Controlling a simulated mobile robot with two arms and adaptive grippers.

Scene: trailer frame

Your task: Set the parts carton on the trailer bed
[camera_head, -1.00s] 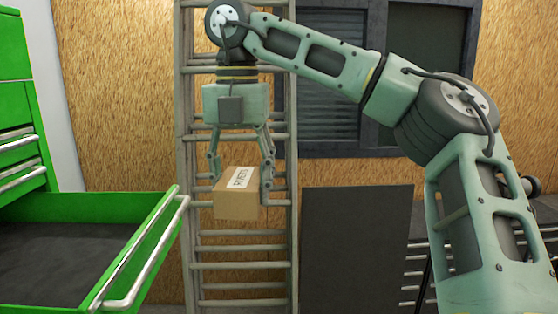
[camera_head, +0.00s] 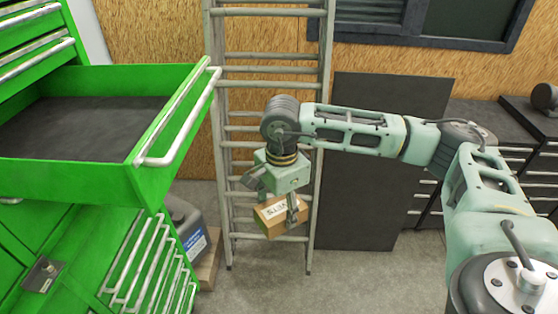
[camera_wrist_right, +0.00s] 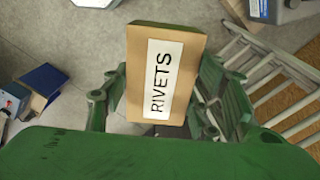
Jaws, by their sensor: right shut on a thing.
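The parts carton (camera_head: 279,217) is a small brown box with a white label, held in the air in front of the ladder. In the right wrist view the carton (camera_wrist_right: 160,110) shows its label, which reads RIVETS. My right gripper (camera_head: 280,208) is shut on the carton, with a finger on each side of it. The right arm reaches in from the right side of the head view. The trailer bed is not recognisable in these frames. My left gripper is not in view.
A green tool cabinet with an open drawer (camera_head: 150,160) stands at the left. A ladder (camera_head: 318,150) leans against the wall behind the carton, beside a dark panel (camera_head: 385,160). Concrete floor is open below the carton.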

